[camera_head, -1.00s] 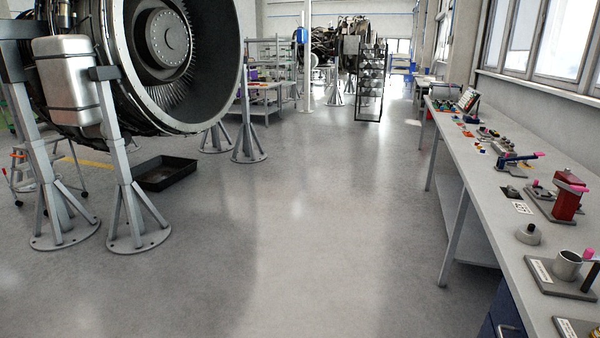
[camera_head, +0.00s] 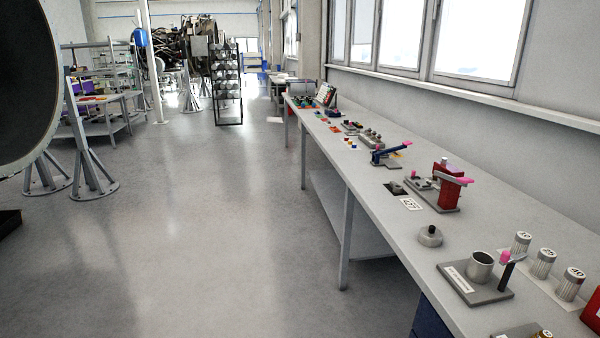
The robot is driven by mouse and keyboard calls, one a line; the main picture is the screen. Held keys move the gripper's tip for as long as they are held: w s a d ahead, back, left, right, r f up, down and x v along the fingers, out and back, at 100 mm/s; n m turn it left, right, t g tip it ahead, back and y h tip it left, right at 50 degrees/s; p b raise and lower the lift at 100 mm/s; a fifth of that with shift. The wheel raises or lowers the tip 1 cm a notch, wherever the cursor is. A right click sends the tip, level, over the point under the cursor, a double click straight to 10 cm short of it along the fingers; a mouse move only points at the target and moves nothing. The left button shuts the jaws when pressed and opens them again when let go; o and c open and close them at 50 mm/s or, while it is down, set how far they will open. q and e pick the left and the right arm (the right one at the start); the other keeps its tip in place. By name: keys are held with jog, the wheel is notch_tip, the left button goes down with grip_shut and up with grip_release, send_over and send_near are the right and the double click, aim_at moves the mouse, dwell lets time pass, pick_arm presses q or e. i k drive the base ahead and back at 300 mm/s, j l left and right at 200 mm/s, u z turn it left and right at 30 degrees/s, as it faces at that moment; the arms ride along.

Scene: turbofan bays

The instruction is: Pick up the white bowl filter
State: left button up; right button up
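No white bowl filter can be told for certain. On the bench at the lower right stand three pale ribbed cartridges with numbered tops: one marked 10 (camera_head: 521,243), one that seems to read 25 (camera_head: 543,264), and one marked 40 (camera_head: 571,285). They are upright on a light strip. Left of them, a grey open cup (camera_head: 480,268) sits on a labelled grey base plate, with a black pink-topped handle beside it. Neither of my grippers is in view.
The long grey workbench (camera_head: 408,232) runs along the windowed right wall. It holds a grey knobbed piece (camera_head: 430,236), a red press-like fixture (camera_head: 449,187) and a blue-handled fixture (camera_head: 386,154). A red object (camera_head: 592,316) is cut off at right. Open floor (camera_head: 225,235) lies left.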

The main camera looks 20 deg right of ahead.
aim_at(545, 259)
jog(key=i+l+z, duration=0.15)
jog(key=i, duration=0.8)
jog(key=i+z, duration=0.15)
jog(key=i, duration=0.75)
jog(key=i+j+z, duration=0.15)
jog(key=i, duration=0.75)
jog(key=i+j+z, duration=0.1)
jog(key=i+z, duration=0.3)
jog(key=z, duration=2.9)
